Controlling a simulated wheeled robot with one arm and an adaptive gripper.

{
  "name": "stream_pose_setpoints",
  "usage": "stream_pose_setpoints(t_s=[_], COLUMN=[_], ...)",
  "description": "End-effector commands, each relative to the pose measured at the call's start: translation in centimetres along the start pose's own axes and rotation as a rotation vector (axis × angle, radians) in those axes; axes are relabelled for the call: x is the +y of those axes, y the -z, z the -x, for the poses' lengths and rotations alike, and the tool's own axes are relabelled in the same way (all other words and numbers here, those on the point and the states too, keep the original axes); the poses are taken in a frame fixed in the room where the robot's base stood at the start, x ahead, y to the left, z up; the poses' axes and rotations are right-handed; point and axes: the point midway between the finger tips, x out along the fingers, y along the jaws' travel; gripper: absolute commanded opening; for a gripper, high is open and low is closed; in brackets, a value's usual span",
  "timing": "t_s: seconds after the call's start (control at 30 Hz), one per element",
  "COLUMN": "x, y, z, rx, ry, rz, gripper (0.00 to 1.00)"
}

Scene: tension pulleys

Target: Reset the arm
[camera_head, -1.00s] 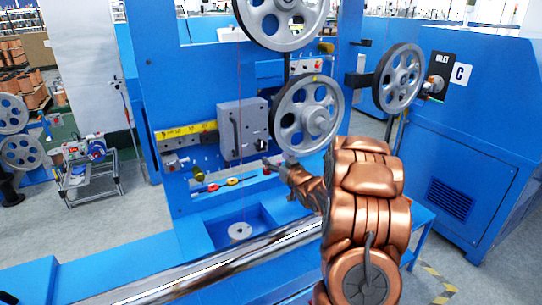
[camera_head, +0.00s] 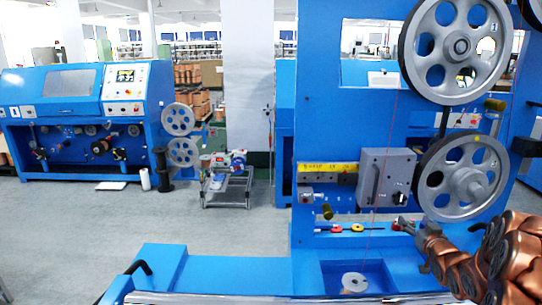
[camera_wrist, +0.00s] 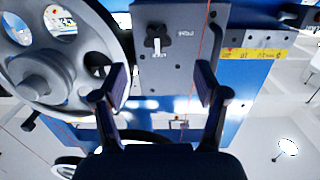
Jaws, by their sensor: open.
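My gripper (camera_head: 405,224) is at the lower right in the head view, at the end of my copper-coloured arm, in front of the blue machine (camera_head: 310,120). In the wrist view my gripper (camera_wrist: 163,90) has its two dark fingers spread apart with nothing between them. Beyond the fingers is the grey control box (camera_wrist: 170,50), which also shows in the head view (camera_head: 385,165). The lower grey pulley (camera_head: 463,178) stands right of the box; in the wrist view this pulley (camera_wrist: 40,85) fills the left side.
A large upper pulley (camera_head: 455,50) is above the lower one. A blue shelf with screwdrivers (camera_head: 357,228) runs below the box. A small cart (camera_head: 228,180) and another blue machine (camera_head: 75,120) stand at the left. The grey floor (camera_head: 60,240) between is clear.

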Motion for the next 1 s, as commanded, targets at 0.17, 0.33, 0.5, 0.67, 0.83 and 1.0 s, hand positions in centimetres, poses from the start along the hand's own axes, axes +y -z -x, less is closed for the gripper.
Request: stream_pose_setpoints(t_s=[0.17, 0.33, 0.5, 0.67, 0.83, 1.0], x=[-2.6, -5.2, -8.0, -10.9, -14.2, -17.6], y=[0.0, -0.8, -1.3, -2.0, -3.0, -3.6], z=[0.8, 3.3, 7.2, 11.9, 18.2, 25.3], rx=[-0.169, -0.356, -0.537, -0.707, -0.895, -1.081], ry=[-0.041, -0.083, -0.117, -0.134, -0.135, -0.116], rz=[0.043, 0.071, 0.087, 0.093, 0.09, 0.086], gripper=[0.73, 0.73, 0.73, 0.73, 0.73, 0.73])
